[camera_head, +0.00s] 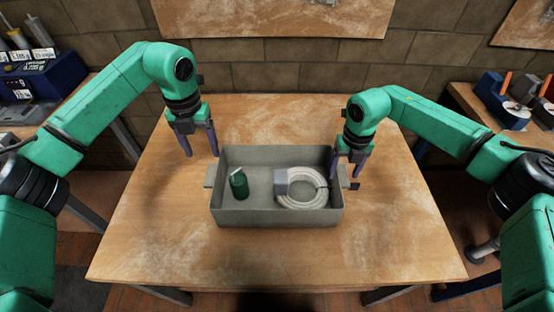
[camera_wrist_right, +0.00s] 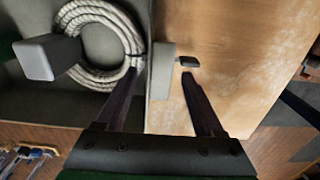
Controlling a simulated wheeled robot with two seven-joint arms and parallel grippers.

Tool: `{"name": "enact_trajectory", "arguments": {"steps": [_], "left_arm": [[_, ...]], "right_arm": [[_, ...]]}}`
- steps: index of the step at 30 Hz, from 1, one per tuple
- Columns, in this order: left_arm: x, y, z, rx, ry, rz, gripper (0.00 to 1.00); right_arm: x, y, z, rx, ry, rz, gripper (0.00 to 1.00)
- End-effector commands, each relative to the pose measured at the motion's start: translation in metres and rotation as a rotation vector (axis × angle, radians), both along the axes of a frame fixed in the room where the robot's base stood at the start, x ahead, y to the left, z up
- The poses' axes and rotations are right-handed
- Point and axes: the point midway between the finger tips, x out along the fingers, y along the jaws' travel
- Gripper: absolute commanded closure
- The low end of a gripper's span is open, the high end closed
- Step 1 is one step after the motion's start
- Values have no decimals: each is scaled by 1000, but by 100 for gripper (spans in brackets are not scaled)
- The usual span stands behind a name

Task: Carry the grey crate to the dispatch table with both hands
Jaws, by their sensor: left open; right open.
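The grey crate (camera_head: 278,218) sits on the wooden table (camera_head: 390,240), with a tab handle on its left end (camera_head: 209,175) and one on its right end (camera_head: 344,177). Inside it are a green bottle-like item (camera_head: 239,184) and a coil of pale rope or hose (camera_head: 303,197) with a grey block. My left gripper (camera_head: 203,155) is open and empty, above and behind the crate's left end. My right gripper (camera_head: 346,178) is open at the right end. In the right wrist view, the crate's handle (camera_wrist_right: 163,72) lies ahead between the open fingers (camera_wrist_right: 155,85).
A dark small piece (camera_head: 354,186) lies by the crate's right handle. Side benches stand left (camera_head: 60,105) and right (camera_head: 470,100), carrying blue holders. The table is clear in front of the crate. A brick wall with boards stands behind.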

Motion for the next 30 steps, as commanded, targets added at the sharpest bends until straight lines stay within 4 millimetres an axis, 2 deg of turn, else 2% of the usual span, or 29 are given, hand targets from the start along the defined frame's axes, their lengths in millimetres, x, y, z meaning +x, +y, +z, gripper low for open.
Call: {"name": "enact_trajectory", "arguments": {"steps": [5,12,15,19,30], "left_arm": [[0,0,1,0,1,0,30],[0,0,0,0,1,0,30],[0,0,0,0,1,0,30],[0,0,0,0,1,0,30],[0,0,0,0,1,0,30]], "right_arm": [[1,0,29,2,-5,-1,30],[1,0,94,1,-5,0,30],[0,0,111,2,-4,0,30],[0,0,119,1,-1,-1,30],[0,0,119,1,-1,0,30]]}}
